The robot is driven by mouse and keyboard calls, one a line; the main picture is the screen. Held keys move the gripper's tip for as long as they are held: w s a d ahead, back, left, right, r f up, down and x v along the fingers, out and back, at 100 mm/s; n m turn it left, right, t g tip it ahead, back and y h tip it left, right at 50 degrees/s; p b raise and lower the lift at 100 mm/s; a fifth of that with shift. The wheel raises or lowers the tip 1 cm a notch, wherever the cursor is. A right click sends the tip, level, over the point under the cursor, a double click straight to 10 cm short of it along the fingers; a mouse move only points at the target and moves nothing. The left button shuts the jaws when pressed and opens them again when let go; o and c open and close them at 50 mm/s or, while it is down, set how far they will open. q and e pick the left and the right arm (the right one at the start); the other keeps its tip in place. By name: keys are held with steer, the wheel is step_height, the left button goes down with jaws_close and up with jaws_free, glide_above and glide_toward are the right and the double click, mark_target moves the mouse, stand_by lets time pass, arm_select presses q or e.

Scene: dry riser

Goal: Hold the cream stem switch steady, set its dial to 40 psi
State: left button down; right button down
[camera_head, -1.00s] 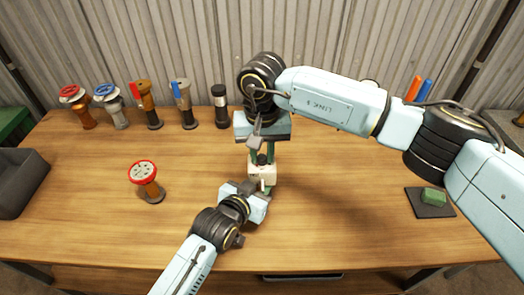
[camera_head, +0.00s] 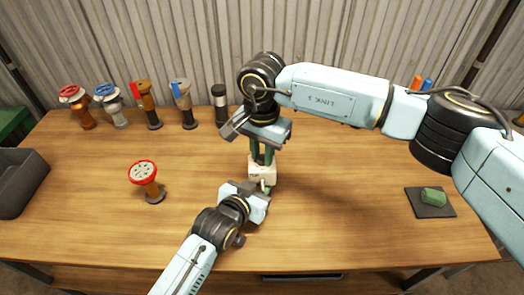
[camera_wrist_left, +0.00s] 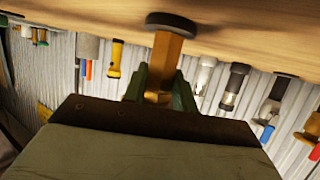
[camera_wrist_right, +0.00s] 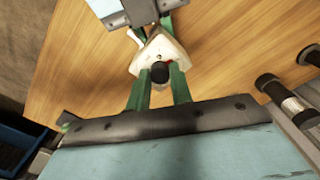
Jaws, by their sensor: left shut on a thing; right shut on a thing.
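The cream stem switch (camera_head: 262,174) stands near the middle of the table. Its cream housing (camera_wrist_right: 152,48) and black dial knob (camera_wrist_right: 160,72) show in the right wrist view. My right gripper (camera_head: 262,160) points down from above, with its green fingers shut on the knob. My left gripper (camera_head: 264,188) comes from the front and sits low at the switch. In the left wrist view its green fingers (camera_wrist_left: 160,92) are shut around the brass stem (camera_wrist_left: 167,55), above a dark round base (camera_wrist_left: 172,23) on the table. I cannot read the dial setting.
A red handwheel valve (camera_head: 146,178) stands to the left. Several valves and fittings line the back, including a black-and-silver one (camera_head: 220,103). A grey bin (camera_head: 18,180) is at far left. A green block (camera_head: 433,196) lies on a dark pad (camera_head: 422,208) at right. The front right table is clear.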

steer(key=m, duration=1.4)
steer(key=shift+m, duration=0.3)
steer(key=m, duration=1.1)
steer(key=shift+m, duration=0.4)
steer(key=c, duration=1.2)
jaws_free()
steer(key=shift+c, duration=0.2)
